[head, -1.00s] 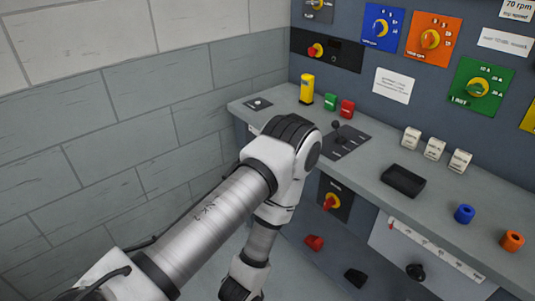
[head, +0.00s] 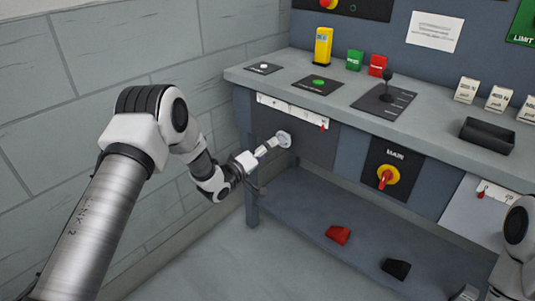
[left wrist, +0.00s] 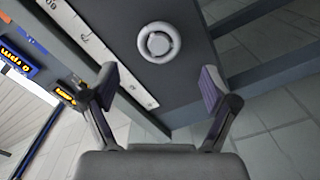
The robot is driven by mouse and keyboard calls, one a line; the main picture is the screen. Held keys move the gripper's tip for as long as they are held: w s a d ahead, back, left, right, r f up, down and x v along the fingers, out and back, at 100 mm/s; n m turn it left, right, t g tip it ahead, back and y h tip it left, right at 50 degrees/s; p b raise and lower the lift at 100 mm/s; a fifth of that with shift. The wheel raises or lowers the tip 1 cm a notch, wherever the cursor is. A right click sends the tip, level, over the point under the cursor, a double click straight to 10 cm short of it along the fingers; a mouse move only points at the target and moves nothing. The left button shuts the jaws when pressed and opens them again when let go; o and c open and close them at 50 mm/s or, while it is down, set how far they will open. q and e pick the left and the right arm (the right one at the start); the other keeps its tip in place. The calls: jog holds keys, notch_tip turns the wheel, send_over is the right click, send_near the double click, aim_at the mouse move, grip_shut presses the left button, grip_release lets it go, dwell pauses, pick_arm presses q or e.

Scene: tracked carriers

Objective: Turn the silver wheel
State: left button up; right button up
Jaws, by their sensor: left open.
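The silver wheel (head: 283,139) is a small round pale-grey handwheel on the dark front panel below the left end of the bench. In the left wrist view the wheel (left wrist: 159,42) is a ring around a round hub, ahead of the fingers. My left gripper (head: 266,147) points at the wheel from the left, close in front of it. In the left wrist view my left gripper (left wrist: 157,80) is open with nothing between its fingers, and the wheel lies beyond their gap. Contact is not visible. My right arm shows at the lower right edge; its finger state is unclear.
A white scale strip (head: 290,109) with a red pointer (head: 323,126) runs above the wheel. The bench top (head: 340,92) juts out above. A red-yellow main switch (head: 388,177) sits to the right. A red block (head: 338,235) and a black block (head: 396,268) lie on the lower shelf.

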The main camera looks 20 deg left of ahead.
aim_at(281, 139)
pick_arm(q)
jog(key=b+x, duration=0.1)
jog(key=x, duration=0.7)
jog(key=shift+s, duration=0.1)
jog(key=c, duration=1.2)
